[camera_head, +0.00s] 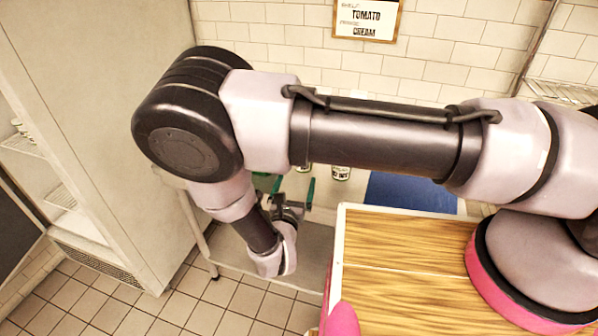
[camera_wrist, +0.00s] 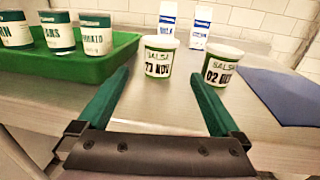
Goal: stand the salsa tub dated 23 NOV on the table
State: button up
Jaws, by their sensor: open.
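A second salsa tub (camera_wrist: 219,68), dated 02 with a month hard to read, stands to the right, beyond the right finger. In the head view my arm hides much of this area; my gripper (camera_head: 294,188) shows partly beneath it, near a tub (camera_head: 341,173).
A green tray (camera_wrist: 110,58) at left holds several labelled tubs (camera_wrist: 96,36). Two milk cartons (camera_wrist: 199,28) stand behind the salsa tubs, near the tiled wall. A blue mat (camera_wrist: 270,92) lies at right. The surface between my fingers is clear. A sign (camera_head: 367,18) hangs on the wall.

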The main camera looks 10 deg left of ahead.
jog(key=shift+s, duration=0.9)
jog(key=w+d+r+m+g+h, duration=0.4)
jog(key=d+r+m+g, duration=0.4)
jog(key=d+r+m, duration=0.4)
jog(key=w+d+r+m+g+h, duration=0.45)
jog(key=d+r+m+g, duration=0.25)
jog(key=d+r+m, duration=0.6)
jog(key=s+d+r+m+t+y, duration=0.1)
jog(key=s+d+r+m+y, duration=0.2)
jog(key=r, duration=0.4)
jog(key=s+d+r+m+t+y, duration=0.1)
jog(key=s+d+r+m+y, duration=0.3)
jog(key=r+m, duration=0.3)
jog(key=s+d+r+m+t+y, duration=0.2)
jog(key=s+d+r+m+y, duration=0.2)
jog(key=r, duration=0.4)
jog(key=shift+s+r+m, duration=0.4)
jog(key=shift+s+m, duration=0.05)
jog(key=shift+m, duration=0.05)
